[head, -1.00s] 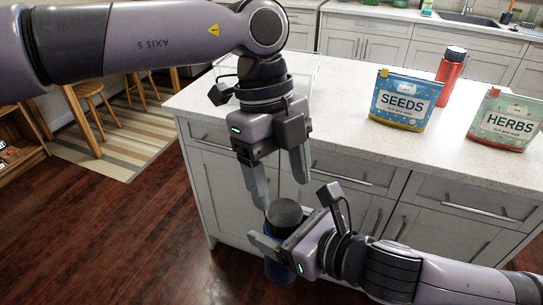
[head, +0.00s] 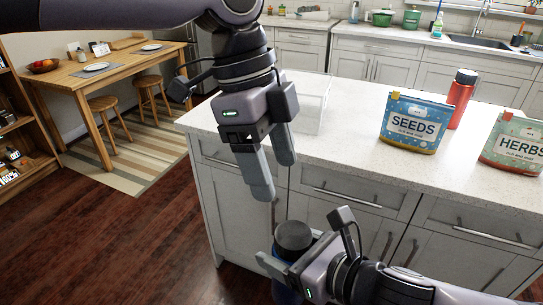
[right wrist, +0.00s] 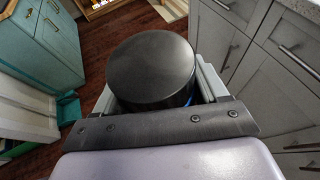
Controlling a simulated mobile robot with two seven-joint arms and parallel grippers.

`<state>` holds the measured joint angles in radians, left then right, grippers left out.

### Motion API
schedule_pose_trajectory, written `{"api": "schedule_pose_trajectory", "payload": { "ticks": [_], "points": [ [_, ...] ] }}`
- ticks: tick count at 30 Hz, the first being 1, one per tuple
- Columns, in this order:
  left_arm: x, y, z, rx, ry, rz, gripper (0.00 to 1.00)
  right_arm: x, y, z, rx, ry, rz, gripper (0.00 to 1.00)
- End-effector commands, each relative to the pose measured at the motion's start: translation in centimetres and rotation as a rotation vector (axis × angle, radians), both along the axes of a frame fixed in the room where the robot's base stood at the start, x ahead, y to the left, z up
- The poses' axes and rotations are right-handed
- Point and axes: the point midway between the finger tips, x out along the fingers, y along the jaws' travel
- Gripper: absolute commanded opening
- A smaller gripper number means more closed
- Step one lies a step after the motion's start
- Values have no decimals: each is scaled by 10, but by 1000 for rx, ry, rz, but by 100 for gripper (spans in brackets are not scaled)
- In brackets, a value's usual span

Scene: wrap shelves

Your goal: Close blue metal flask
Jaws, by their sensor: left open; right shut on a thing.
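The blue metal flask (head: 287,293) is upright in my right gripper (head: 284,262), low in front of the island. Only a little of its blue body shows in the head view. A round dark grey lid (head: 293,236) sits on its top; the lid also fills the middle of the right wrist view (right wrist: 152,68). I cannot tell how tightly the lid is seated. My right gripper is shut around the flask below the lid. My left gripper (head: 275,178) is open and empty, pointing down above the lid and apart from it.
The island counter (head: 345,150) is right behind the grippers. A dining table (head: 110,70) and stools are at left. The floor at left is free.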

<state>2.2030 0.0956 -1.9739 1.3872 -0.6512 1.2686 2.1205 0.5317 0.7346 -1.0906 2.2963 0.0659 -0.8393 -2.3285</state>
Motion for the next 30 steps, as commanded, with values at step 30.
{"api": "schedule_pose_trajectory", "payload": {
  "ticks": [30],
  "points": [
    [-15,-27,-112,0,1,-1,68,0,0,1,2,-3,1,0]
  ]
}}
